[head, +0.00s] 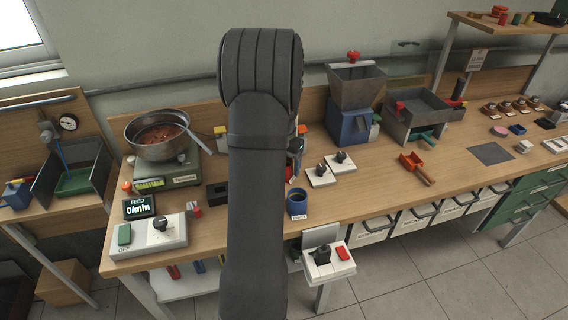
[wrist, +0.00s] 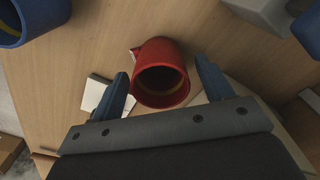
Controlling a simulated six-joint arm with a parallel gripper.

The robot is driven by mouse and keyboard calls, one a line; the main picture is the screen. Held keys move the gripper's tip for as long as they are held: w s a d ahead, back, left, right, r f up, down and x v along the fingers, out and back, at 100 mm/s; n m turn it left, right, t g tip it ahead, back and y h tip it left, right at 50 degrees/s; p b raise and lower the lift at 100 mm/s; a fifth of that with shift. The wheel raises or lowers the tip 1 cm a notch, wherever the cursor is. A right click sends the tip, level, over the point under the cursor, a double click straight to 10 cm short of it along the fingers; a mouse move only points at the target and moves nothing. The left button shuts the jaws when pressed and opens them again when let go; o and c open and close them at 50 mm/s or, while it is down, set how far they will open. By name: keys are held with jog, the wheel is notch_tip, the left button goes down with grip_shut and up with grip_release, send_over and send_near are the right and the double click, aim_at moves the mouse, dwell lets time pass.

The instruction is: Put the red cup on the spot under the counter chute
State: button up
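The red cup (wrist: 148,56) shows in the wrist view, its dark open mouth toward the camera. My gripper (wrist: 162,70) is open, with one blue finger on each side of the cup and a gap at both sides. I cannot tell how deep the cup sits between the fingers. In the head view my arm hides most of the gripper and the cup. A grey hopper (head: 355,88) on a blue base (head: 350,126) stands at the back of the bench. I cannot tell which chute is the counter chute, nor see a marked spot under it.
A blue cup (head: 297,204) stands near the bench's front edge and shows in the wrist view (wrist: 32,20). White plates with black knobs (head: 330,170) lie to its right. An orange scoop (head: 415,166) lies farther right. A pan on a scale (head: 158,135) is at left.

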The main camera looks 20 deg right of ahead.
jog(key=shift+r, duration=0.15)
notch_tip(320, 180, up, 12)
dwell(0.5)
jog(key=shift+f, duration=4.15)
